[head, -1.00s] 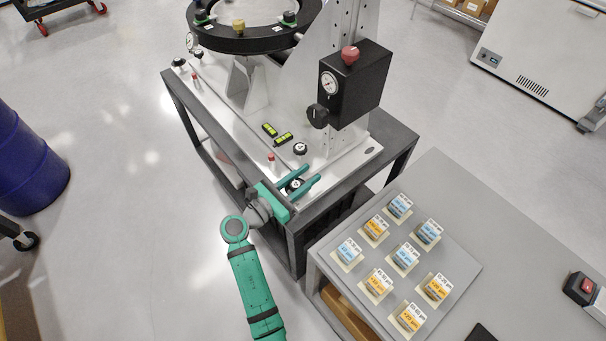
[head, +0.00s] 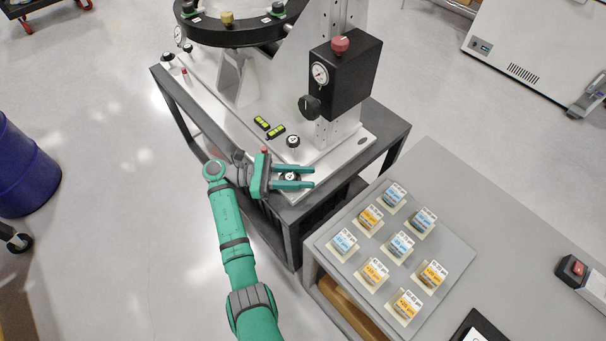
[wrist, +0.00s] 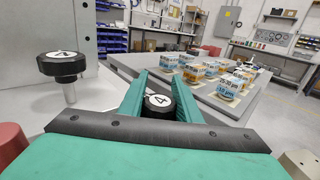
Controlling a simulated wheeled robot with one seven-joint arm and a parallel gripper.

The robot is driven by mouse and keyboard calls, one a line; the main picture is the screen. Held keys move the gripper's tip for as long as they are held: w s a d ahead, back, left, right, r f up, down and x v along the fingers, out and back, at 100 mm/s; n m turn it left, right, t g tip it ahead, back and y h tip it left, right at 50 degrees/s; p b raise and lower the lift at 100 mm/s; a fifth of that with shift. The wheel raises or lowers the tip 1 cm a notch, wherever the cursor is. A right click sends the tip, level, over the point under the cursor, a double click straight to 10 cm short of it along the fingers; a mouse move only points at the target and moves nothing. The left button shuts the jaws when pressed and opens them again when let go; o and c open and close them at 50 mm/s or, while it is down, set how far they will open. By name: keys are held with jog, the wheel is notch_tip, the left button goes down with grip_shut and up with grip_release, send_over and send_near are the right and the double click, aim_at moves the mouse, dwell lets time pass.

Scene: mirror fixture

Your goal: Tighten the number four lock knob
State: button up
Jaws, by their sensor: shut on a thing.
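The number four lock knob is a black knob with a white cap marked 4; it shows in the wrist view (wrist: 158,103) between my fingers and in the head view (head: 290,176) near the front corner of the fixture's base plate (head: 325,160). My gripper (head: 292,178) has green fingers, one on each side of the knob, shut on it. In the wrist view my gripper (wrist: 160,98) hides the knob's lower part. Another black knob with a white numbered cap (wrist: 63,65) stands on a post at the left of the wrist view; its number is hard to read.
A black box with a dial gauge and red knob (head: 345,72) stands above the plate. A blue barrel (head: 22,165) stands at far left.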

jog(key=shift+s+f+m+g, duration=0.15)
jog(key=shift+m+g, duration=0.25)
jog(key=shift+g, duration=0.2)
jog(key=shift+a, duration=0.15)
jog(key=o, duration=1.1)
jog(key=shift+c, duration=0.2)
jog(key=v, duration=1)
jog(key=shift+a, duration=0.3)
